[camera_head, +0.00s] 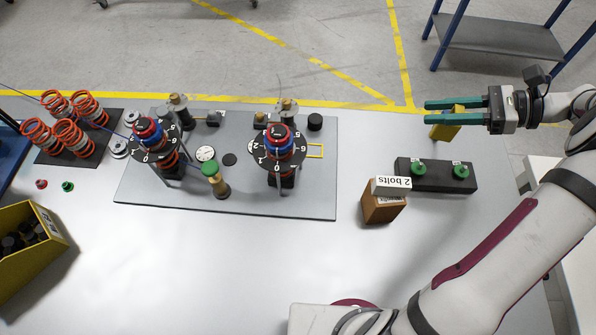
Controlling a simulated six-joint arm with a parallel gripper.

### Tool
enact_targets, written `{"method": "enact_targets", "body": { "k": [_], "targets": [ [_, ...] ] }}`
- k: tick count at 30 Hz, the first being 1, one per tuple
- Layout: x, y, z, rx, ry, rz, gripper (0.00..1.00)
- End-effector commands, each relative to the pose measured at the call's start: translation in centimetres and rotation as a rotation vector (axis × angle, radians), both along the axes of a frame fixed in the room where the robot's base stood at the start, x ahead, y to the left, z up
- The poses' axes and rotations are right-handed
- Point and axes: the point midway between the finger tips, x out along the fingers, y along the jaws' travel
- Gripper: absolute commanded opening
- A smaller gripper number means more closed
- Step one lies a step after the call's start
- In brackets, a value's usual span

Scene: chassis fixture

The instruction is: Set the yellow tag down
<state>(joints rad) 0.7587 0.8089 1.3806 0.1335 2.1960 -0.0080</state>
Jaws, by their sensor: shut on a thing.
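The yellow tag (444,131) is a small yellow block at the upper right. My gripper (428,112), with two long green fingers pointing left, is shut on it. The fingers hide part of the tag. It appears to be above the table's far right edge, though its exact height is hard to tell.
Another spring column (150,140) and a green-topped post (214,178) stand on the plate. A brown box labelled "2 bolts" (381,208) and a black block with green knobs (430,182) stand between plate and arm. Orange springs (70,130) and a yellow bin (35,270) are at left. The front table is clear.

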Motion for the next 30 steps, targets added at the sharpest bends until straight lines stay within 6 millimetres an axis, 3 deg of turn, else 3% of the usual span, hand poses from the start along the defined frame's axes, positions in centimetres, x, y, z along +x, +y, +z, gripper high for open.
{"method": "enact_targets", "body": {
  "k": [7, 17, 23, 26, 30],
  "targets": [
    [0.1, 0.2, 4.9, -0.001, 0.000, 0.003, 0.00],
    [2.4, 8.2, 4.9, 0.001, 0.002, 0.118, 0.00],
    [3.4, 17.1, 5.0, 0.001, 0.003, 0.223, 0.00],
    [3.0, 23.4, 5.2, 0.001, 0.003, 0.287, 0.00],
    [0.5, 33.7, 5.3, 0.000, 0.002, 0.380, 0.00]
  ]
}}
